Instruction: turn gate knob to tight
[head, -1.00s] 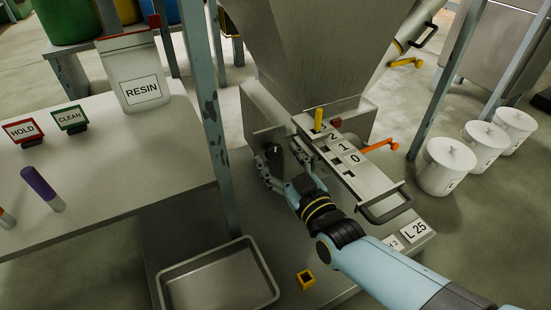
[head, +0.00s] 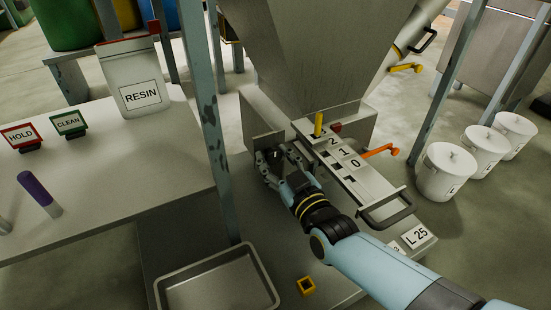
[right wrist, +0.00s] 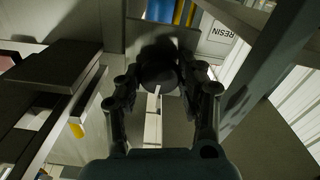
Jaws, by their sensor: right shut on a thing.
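The dark gate knob (head: 272,156) sits on a grey plate low on the hopper's front. My right gripper (head: 279,160) is at the knob, with its fingers on both sides of it. In the right wrist view, the round black knob (right wrist: 158,74) with a pale mark lies between the two fingers, which are shut on it. The fingers hide part of the knob in the head view, and I cannot read any tight marking. My left gripper is not in view.
The slide gate plate (head: 345,165) with marks 2, 1, 0 and a yellow pin (head: 318,124) lies just right of the gripper. A blue-grey post (head: 215,140) stands to the left.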

